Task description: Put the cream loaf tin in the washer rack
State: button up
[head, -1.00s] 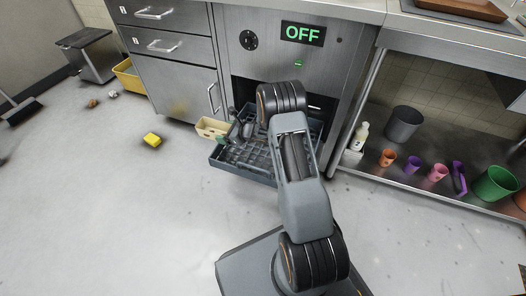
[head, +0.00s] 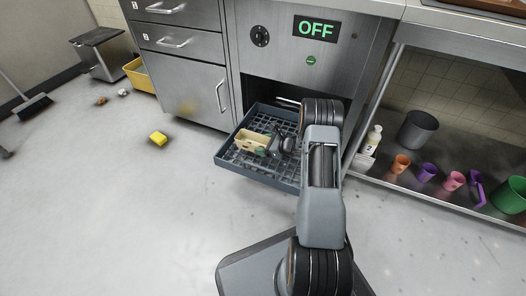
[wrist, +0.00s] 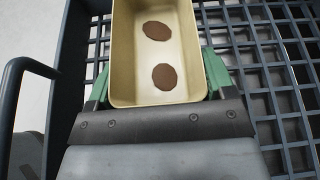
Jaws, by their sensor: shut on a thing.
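The cream loaf tin (head: 250,139) is an open tin with two brown patches inside, also seen in the wrist view (wrist: 182,42). My gripper (head: 268,149) is shut on it; green fingers show on both sides of its near end in the wrist view (wrist: 158,88). The washer rack (head: 252,175) is a blue-grey grid tray pulled out below the washer's opening. The tin is over the left part of the rack, inside its rim in the picture. I cannot tell whether it touches the grid. The grid (wrist: 284,103) shows right of the tin in the wrist view.
The washer's display (head: 316,28) reads OFF. A steel cabinet (head: 185,82) stands left of it. A low shelf at right holds a white bottle (head: 372,138), a grey bucket (head: 418,130) and several cups.

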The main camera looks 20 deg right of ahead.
jog(key=shift+f+b, duration=0.4)
jog(key=shift+f, duration=1.05)
jog(key=shift+f, duration=0.15)
jog(key=o, duration=1)
